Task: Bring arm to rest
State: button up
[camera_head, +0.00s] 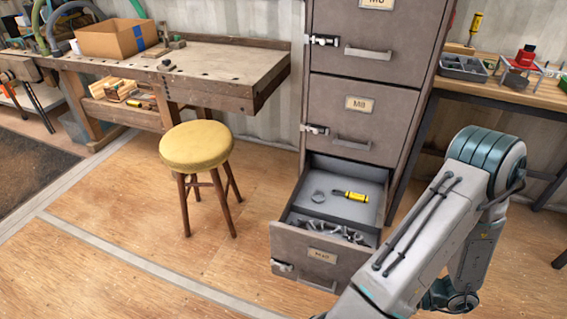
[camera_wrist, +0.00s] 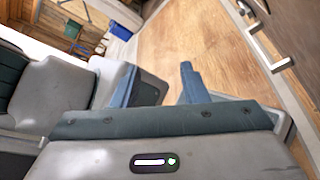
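My arm stands folded at the right of the head view, in front of the grey filing cabinet (camera_head: 352,105). My gripper (camera_wrist: 158,82) shows in the wrist view with its two blue-grey fingers apart and nothing between them. I cannot make it out in the head view. The cabinet's bottom drawer (camera_head: 310,255) is pulled open. In it lie a yellow-handled tool (camera_head: 350,195), a small grey ring-shaped piece (camera_head: 318,196) and several grey metal pieces near the front.
A round yellow stool (camera_head: 196,146) stands left of the open drawer. A wooden workbench (camera_head: 215,70) with a cardboard box (camera_head: 115,38) is at the back left. Another table (camera_head: 540,92) with small containers is at the right. The wooden floor (camera_head: 110,205) at left front is clear.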

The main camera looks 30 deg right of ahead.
jog(key=w+a+r+n+g+h+p, duration=0.2)
jog(key=w+a+r+n+h+p, duration=0.2)
jog(key=r+n, duration=0.7)
jog(key=w+a+r+n+g+h+p, duration=0.2)
jog(key=w+a+r+n+h+p, duration=0.2)
jog(key=a+r+n, duration=0.5)
jog(key=w+a+r+n+g+h+p, duration=0.1)
jog(key=w+a+r+n+h+p, duration=0.3)
jog(key=r+n, duration=0.9)
notch_tip(320, 180, up, 4)
jog(key=w+a+p, duration=0.1)
jog(key=a+p, duration=0.1)
jog(key=shift+w+a+n+g, duration=0.35)
jog(key=shift+w+n+g, duration=0.05)
jog(key=shift+d+r, duration=0.1)
jog(key=shift+d, duration=0.05)
